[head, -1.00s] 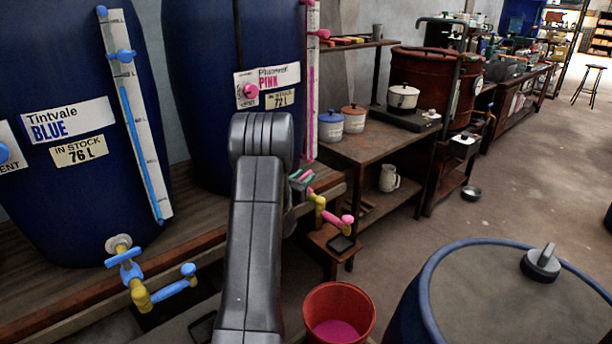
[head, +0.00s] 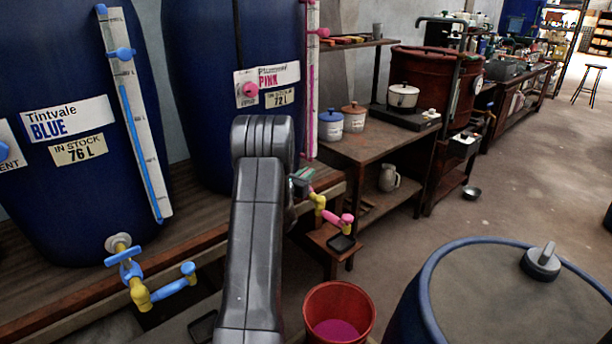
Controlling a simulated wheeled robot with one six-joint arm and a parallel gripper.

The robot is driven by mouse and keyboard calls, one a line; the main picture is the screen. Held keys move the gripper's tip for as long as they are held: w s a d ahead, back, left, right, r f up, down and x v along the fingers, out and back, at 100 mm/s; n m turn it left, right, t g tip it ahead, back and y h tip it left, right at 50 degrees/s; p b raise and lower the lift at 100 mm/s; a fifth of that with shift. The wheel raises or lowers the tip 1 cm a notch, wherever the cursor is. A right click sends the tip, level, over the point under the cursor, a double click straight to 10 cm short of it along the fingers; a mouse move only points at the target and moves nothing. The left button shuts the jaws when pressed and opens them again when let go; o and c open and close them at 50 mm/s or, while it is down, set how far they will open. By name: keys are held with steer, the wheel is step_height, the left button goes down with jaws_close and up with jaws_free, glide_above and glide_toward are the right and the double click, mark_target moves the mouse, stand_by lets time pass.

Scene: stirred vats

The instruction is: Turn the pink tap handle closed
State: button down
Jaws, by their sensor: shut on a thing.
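The pink tap has a yellow body (head: 318,201) and a pink spout (head: 346,219) in the head view. It sits low in front of the dark blue pink-dye vat (head: 200,100). A little of the pink tap handle (head: 306,173) shows at my gripper (head: 302,181). My gripper is shut on the handle, partly hidden behind my own arm. The handle's exact angle is hard to see. A red bucket (head: 312,303) with pink liquid in it stands on the floor, nearer than the spout.
A blue tap (head: 125,258) on the blue-dye vat (head: 60,190) stands at left. A blue-rimmed drum (head: 440,310) fills the lower right. A wooden table (head: 375,148) with pots stands behind the pink tap. Open floor lies to the right.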

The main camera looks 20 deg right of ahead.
steer(key=shift+m+g+h+b, duration=0.6)
steer(key=shift+m+g, duration=0.3)
steer(key=shift+g, duration=0.2)
steer(key=shift+s+m+g+h, duration=0.15)
steer(key=shift+m+g+h, duration=0.55)
steer(key=shift+g, duration=0.6)
steer(key=c, duration=1.5)
jaws_free()
steer(key=v, duration=1.3)
steer(key=shift+s+a+r, duration=0.15)
steer(key=shift+a+r, duration=0.05)
steer(key=shift+a, duration=0.1)
